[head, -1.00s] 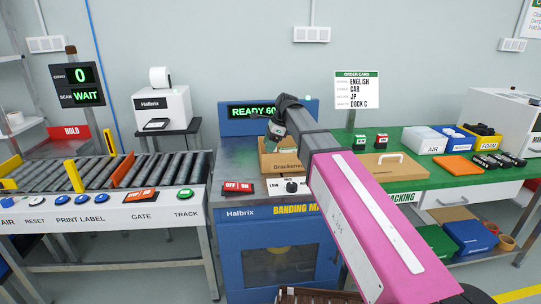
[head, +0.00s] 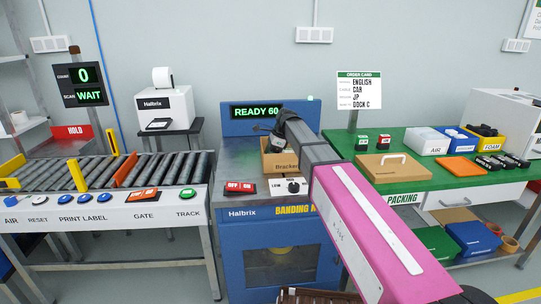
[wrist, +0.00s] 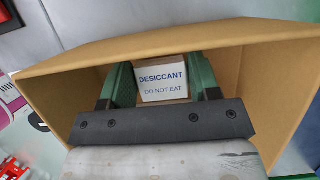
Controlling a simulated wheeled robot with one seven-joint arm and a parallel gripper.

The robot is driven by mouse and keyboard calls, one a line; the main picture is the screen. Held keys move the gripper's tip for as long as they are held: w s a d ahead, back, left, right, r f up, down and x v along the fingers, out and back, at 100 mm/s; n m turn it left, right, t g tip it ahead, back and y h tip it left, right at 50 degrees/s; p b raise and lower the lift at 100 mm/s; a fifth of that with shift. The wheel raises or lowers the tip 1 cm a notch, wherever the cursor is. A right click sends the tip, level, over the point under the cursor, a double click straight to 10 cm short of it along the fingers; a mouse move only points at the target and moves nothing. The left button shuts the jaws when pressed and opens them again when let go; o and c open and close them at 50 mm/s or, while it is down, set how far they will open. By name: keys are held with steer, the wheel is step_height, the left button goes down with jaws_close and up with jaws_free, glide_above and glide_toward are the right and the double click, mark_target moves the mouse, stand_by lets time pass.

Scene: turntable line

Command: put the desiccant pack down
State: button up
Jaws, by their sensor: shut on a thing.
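The white desiccant pack (wrist: 163,84), lettered "DESICCANT DO NOT EAT", shows in the wrist view between the green fingers of my gripper (wrist: 163,88). The gripper is shut on it. Pack and fingers are inside the walls of an open cardboard box (wrist: 65,60). I cannot tell whether the pack touches the box floor. In the head view the cardboard box (head: 270,160) stands on the banding machine (head: 240,190), partly behind my arm. The pack is hidden there, and my gripper's fingertips are hidden too.
The banding machine's OFF/ON switches (head: 240,187) and dial (head: 292,187) sit in front of the box. A roller conveyor (head: 150,170) is at the left. A green packing table (head: 410,173) with a flat cardboard piece (head: 385,168) and bins is at the right.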

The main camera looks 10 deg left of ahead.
steer(key=shift+f, duration=0.6)
steer(key=o, duration=0.9)
steer(key=shift+r, duration=0.5)
steer(key=v, duration=1.2)
steer(key=shift+s+r, duration=0.1)
